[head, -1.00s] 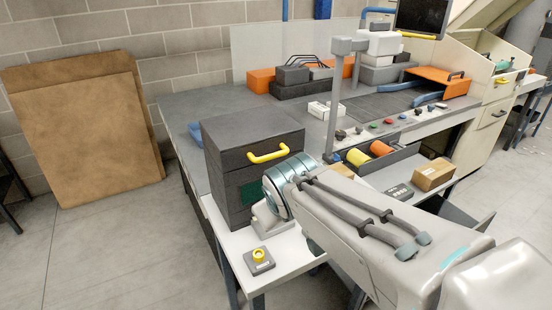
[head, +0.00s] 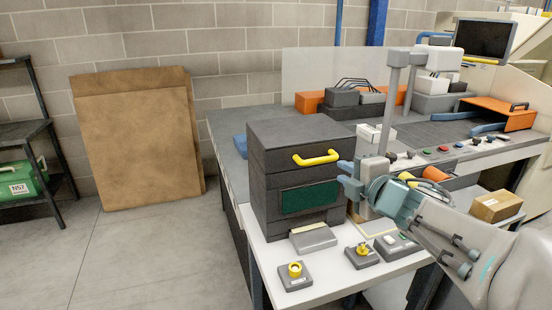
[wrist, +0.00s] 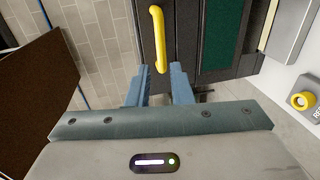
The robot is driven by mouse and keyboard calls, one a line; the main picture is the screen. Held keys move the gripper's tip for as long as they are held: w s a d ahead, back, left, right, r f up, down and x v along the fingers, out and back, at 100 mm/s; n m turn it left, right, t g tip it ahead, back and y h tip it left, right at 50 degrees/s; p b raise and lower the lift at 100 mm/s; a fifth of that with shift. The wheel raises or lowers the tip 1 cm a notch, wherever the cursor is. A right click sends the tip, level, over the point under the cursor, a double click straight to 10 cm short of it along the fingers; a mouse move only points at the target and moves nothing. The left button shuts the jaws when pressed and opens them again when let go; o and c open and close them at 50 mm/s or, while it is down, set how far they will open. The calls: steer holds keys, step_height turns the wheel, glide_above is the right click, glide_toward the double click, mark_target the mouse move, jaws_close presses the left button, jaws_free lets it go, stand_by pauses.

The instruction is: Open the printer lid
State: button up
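The printer (head: 270,190) is a dark grey box on the white bench, with a green panel on its front. Its lid (head: 272,137) is the top section, and it is down. A yellow handle (head: 318,159) sits on the lid's front face. My gripper (head: 347,180) is just right of the handle and slightly below it. In the wrist view the two blue-grey fingers of my gripper (wrist: 158,76) are apart, and the near end of the yellow handle (wrist: 157,35) shows between their tips. I cannot tell whether they touch it.
A yellow-knobbed box (head: 295,275), a second knob box (head: 362,255) and a grey pad (head: 313,239) lie in front of the printer. A grey post (head: 388,105) rises behind my wrist. Brown boards (head: 135,140) lean on the wall.

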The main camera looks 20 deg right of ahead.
mark_target(322, 161)
steer(key=b+x, duration=0.1)
steer(key=x, duration=1.1)
jaws_close()
